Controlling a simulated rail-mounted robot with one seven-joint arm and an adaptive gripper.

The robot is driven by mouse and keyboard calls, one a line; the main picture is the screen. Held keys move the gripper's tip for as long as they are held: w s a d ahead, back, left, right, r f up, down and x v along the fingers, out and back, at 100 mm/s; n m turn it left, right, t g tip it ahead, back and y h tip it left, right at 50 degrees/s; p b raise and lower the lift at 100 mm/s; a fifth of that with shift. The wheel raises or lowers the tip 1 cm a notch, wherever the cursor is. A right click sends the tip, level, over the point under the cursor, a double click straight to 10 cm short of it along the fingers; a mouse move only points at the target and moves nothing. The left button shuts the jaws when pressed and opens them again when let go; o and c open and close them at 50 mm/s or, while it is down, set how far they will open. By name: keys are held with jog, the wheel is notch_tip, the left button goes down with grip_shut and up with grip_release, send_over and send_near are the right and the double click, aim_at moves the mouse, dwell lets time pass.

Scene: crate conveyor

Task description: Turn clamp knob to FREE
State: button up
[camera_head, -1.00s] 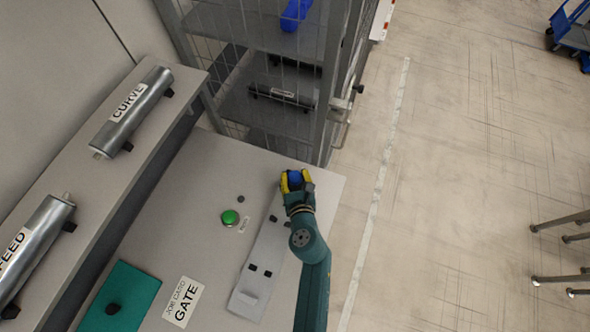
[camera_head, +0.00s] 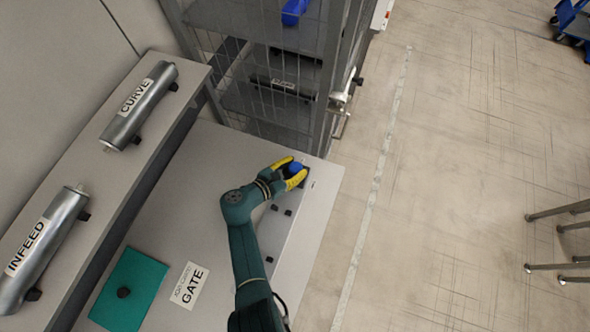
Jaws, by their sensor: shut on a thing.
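The clamp knob (camera_head: 295,168) is a small blue knob near the far right corner of the grey table. My gripper (camera_head: 291,172), with yellow fingers, is shut on the knob, one finger on each side of it. My wrist reaches it from the left and below. The knob stands at the far end of a light grey plate (camera_head: 283,236) with small black blocks, partly covered by my arm. A small label (camera_head: 312,184) shows just right of the knob; its text is too small to read.
A wire cage with shelves (camera_head: 270,70) stands just beyond the table. CURVE (camera_head: 140,105) and INFEED (camera_head: 42,250) rollers lie on the left ledge. The floor at right is mostly clear.

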jog(key=m+g+b, duration=0.1)
jog(key=b, duration=0.1)
jog(key=f+m+g+h+b, duration=0.1)
jog(key=b, duration=0.1)
jog(key=shift+h, duration=0.3)
jog(key=m+g+b, duration=0.1)
jog(key=m+b, duration=0.1)
jog(key=shift+r+g+h+b, duration=0.2)
jog(key=shift+g+h+b, duration=0.1)
jog(key=shift+g+h, duration=0.1)
jog(key=shift+r, duration=0.15)
jog(key=o, duration=1.2)
jog(key=shift+d, duration=0.1)
jog(key=shift+r, duration=0.1)
jog(key=v, duration=1.2)
jog(key=shift+w, duration=0.15)
